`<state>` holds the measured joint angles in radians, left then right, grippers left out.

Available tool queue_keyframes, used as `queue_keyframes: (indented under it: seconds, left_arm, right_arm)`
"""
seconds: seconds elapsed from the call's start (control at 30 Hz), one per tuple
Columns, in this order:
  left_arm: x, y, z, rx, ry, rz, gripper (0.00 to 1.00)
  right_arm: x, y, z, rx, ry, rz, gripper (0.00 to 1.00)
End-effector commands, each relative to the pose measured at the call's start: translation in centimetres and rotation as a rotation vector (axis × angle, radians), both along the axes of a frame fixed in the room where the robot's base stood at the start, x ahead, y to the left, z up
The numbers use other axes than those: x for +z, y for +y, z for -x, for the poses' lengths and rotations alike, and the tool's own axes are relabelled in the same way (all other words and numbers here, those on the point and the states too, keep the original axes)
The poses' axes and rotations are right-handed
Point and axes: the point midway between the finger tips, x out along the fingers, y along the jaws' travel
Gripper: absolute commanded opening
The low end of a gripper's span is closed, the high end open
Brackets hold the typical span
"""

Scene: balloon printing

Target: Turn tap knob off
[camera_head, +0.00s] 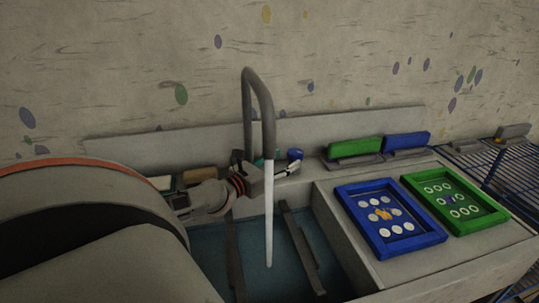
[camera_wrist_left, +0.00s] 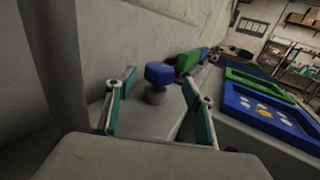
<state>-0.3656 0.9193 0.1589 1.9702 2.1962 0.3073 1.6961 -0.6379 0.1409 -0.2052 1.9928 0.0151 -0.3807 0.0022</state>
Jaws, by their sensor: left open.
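The grey tap (camera_head: 259,95) arches over the sink, and a white stream of water (camera_head: 269,220) runs from its spout. The blue tap knob (camera_head: 295,154) sits on the sink's back ledge, right of the tap. In the left wrist view the knob (camera_wrist_left: 159,74) stands upright on a short grey stem, in line with the gap between my fingers. My left gripper (camera_head: 272,164) is open behind the water stream, close to the knob. In the left wrist view its teal-lined fingers (camera_wrist_left: 163,97) are spread with nothing between them that I can see gripped. My right gripper is out of view.
A blue frame (camera_head: 349,204) and a green frame (camera_head: 489,222) lie on the counter right of the sink. Green (camera_head: 355,147) and blue (camera_head: 406,141) blocks stand behind them. A dark bar (camera_head: 302,248) crosses the sink. The wall is close behind the tap.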

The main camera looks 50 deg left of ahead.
Motion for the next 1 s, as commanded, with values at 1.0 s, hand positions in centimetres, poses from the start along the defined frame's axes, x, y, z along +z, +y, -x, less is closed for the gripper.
queue_keyframes:
  seconds: [1.0]
  left_arm:
    - [0.0,-0.2,5.9,0.000,0.000,0.000,0.53]
  right_arm:
    - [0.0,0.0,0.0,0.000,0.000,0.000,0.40]
